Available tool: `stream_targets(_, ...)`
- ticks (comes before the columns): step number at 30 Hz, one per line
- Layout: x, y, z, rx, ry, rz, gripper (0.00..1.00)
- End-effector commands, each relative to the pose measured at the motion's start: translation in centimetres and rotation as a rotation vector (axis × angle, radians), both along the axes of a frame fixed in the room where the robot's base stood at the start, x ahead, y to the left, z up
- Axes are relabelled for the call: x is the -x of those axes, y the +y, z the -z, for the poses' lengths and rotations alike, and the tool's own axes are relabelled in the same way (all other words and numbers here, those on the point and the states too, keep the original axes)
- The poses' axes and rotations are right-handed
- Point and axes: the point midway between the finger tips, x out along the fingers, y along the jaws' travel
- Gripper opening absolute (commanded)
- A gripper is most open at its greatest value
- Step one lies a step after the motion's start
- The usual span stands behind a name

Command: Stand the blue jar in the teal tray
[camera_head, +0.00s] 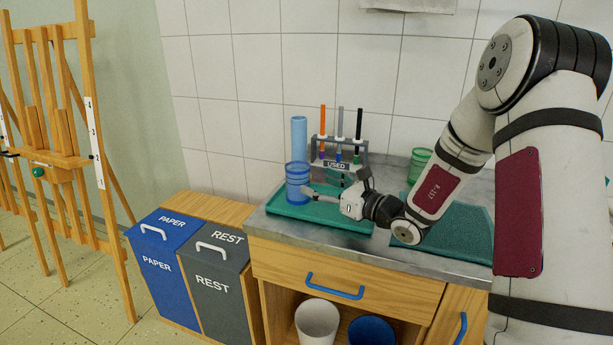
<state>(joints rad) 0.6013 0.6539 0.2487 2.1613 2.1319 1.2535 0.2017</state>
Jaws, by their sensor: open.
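The blue jar (297,187) is see-through and stands upright at the left end of the teal tray (334,219) on the counter. My gripper (318,188) is open, just right of the jar, low over the tray and pointing left. One fingertip lies close to the jar's right side; I cannot tell whether it touches. The other finger is hard to make out.
A tall light-blue cylinder (299,133) stands behind the jar. A rack marked USED (337,166) holds brushes behind my gripper. Paper (160,262) and rest (222,283) bins stand left.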

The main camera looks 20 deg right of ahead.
Motion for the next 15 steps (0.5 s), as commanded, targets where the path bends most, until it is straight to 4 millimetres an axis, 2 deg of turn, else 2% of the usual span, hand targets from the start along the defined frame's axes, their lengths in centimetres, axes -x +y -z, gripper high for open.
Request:
stream_targets(6,2.7,-1.7,-0.1,0.000,0.000,0.002,0.71)
stream_targets(15,3.6,-1.9,-0.2,0.005,-0.004,-0.007,0.71)
